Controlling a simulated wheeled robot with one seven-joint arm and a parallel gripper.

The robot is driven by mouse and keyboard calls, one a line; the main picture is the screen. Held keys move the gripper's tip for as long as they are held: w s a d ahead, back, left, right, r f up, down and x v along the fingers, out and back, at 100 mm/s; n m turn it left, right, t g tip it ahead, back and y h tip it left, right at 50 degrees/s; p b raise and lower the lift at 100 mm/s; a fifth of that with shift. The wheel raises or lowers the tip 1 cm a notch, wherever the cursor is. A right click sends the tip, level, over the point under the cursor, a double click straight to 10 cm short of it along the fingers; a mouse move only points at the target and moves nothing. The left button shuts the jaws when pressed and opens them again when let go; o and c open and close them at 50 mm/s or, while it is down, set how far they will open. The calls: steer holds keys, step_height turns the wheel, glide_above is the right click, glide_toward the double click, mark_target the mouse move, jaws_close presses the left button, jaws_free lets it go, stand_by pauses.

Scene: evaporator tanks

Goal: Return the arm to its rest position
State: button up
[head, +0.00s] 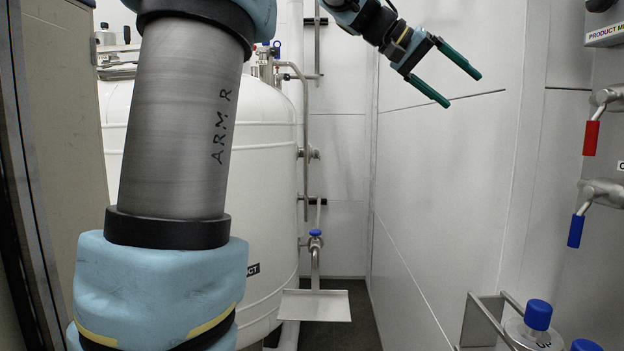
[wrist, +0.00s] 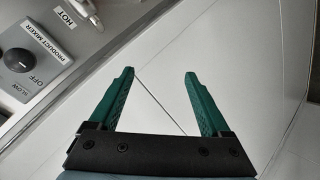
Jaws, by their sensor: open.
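My gripper (head: 455,77) is at the upper middle-right of the head view, raised in front of the white wall panels. Its two green fingers are apart and nothing is between them. The fingers point right and slightly down. In the wrist view, my gripper (wrist: 160,85) also shows open and empty, with white panel behind it. My arm, with a grey link marked "ARM R" and blue joint covers, rises through the left of the head view. The part of the arm joining it to the wrist is out of the picture.
A large white tank (head: 268,180) stands behind my arm, with a blue-handled tap (head: 315,240) above a small metal shelf (head: 315,305). Red (head: 591,137) and blue (head: 576,230) valve handles stick out at right. Blue-capped bottles (head: 538,315) stand at lower right. A "PRODUCT MIXER" knob (wrist: 18,60) is left in the wrist view.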

steer(key=w+a+f+n+t+y, duration=0.1)
steer(key=a+f+n+y, duration=0.2)
steer(key=a+f, duration=0.8)
steer(key=w+a+f+n+t+y, duration=0.1)
steer(key=w+a+f+n+y, duration=0.2)
steer(key=a+f, duration=0.8)
steer(key=s+a+f+y, duration=0.2)
steer(key=s+a+f, duration=0.4)
steer(key=f, duration=0.4)
steer(key=s+a+f+y, duration=0.3)
steer(key=s+a+f, duration=0.3)
steer(key=f, duration=0.4)
steer(key=shift+s+n+g, duration=0.3)
steer(key=shift+s, duration=0.55)
steer(key=shift+a, duration=0.1)
